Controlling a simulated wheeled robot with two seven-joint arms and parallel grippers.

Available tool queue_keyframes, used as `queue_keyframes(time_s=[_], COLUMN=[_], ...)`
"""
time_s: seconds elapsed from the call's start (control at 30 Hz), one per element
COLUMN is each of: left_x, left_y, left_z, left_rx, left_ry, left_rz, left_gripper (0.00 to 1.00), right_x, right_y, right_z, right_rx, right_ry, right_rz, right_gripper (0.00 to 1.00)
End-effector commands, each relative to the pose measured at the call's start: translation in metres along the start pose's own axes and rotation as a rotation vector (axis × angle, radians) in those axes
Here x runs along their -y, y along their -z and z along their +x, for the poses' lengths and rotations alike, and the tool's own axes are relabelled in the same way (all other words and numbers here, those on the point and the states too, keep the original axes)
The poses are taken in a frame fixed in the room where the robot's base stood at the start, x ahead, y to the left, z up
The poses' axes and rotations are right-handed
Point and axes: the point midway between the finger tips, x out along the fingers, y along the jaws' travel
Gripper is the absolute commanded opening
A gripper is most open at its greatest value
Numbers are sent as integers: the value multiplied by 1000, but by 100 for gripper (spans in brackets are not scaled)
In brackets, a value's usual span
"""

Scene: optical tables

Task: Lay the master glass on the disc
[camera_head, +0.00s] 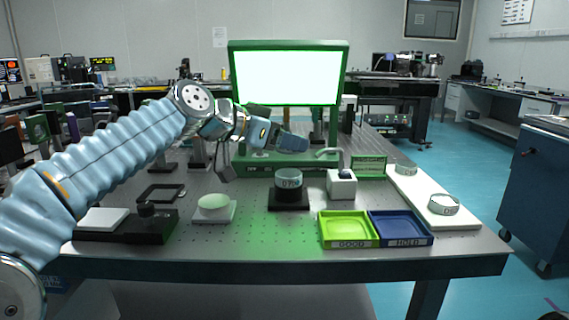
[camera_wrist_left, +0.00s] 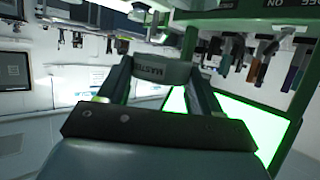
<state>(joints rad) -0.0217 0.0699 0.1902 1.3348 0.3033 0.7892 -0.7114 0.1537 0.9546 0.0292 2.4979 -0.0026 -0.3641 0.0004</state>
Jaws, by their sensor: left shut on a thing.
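My left gripper (camera_wrist_left: 161,76) is shut on the master glass (camera_wrist_left: 148,69), a grey round piece with "MASTER" on its side, held between the two fingertips. In the head view my left gripper (camera_head: 227,168) hangs above the back middle of the table, and the master glass cannot be made out clearly there. A pale green round disc (camera_head: 213,201) lies on a light square plate at the front left of the table. The gripper is above and behind this disc, apart from it. My right gripper is in neither view.
A labelled glass cylinder (camera_head: 289,180) stands on a black base. A white block (camera_head: 341,185), a green tray (camera_head: 347,243) and a blue tray (camera_head: 405,240) are to its right. A white board (camera_head: 408,190) carries two glass rounds. A lit green-framed panel (camera_head: 287,78) stands behind.

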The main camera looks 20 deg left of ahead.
Motion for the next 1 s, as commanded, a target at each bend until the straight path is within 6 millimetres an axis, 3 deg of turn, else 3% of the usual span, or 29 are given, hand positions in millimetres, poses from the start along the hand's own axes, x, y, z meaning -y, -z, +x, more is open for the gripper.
queue_keyframes(time_s=[0.3, 0.47, 0.9, 0.93, 1.0], left_x=[21, 20, 19, 19, 19], left_y=[-26, -47, -53, -51, -51], left_z=[25, 33, 36, 35, 35], left_rx=[1, 0, -2, -1, -1], left_ry=[1, 1, 1, 1, 0], left_rz=[-3, -1, 1, 1, 1], left_gripper=[28, 28, 28, 69, 80], right_x=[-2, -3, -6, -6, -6], right_y=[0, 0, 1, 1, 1], right_z=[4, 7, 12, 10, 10], right_rx=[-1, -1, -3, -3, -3], right_ry=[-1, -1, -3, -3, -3], right_rz=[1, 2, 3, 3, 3], right_gripper=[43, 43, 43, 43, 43])
